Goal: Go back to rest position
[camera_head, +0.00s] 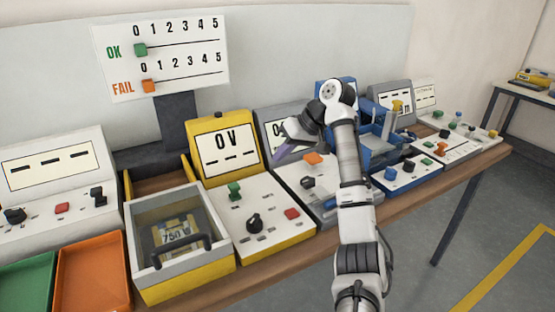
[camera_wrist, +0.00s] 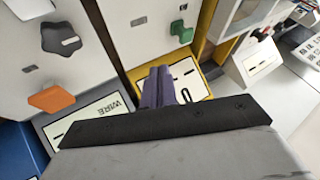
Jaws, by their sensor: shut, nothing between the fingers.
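My gripper (camera_head: 277,155) is raised over the workbench, in front of the grey station and beside the yellow station. Its purple fingers (camera_wrist: 158,87) show in the wrist view, together and with nothing between them. The yellow station's display (camera_head: 226,143) reads "0 V". The grey station's display (camera_head: 277,130) is partly hidden by my gripper and arm. Below my gripper lie an orange button (camera_head: 313,159) and a black knob (camera_head: 308,182); the wrist view also shows an orange button (camera_wrist: 51,99) and a dark knob (camera_wrist: 61,38).
A clear-lidded box (camera_head: 179,240) holding a "750" item stands left of the yellow panel. Green (camera_head: 24,286) and orange (camera_head: 95,275) trays lie at front left. An OK/FAIL board (camera_head: 162,54) stands behind. A blue press-like station (camera_head: 376,145) and other panels stand right of my arm.

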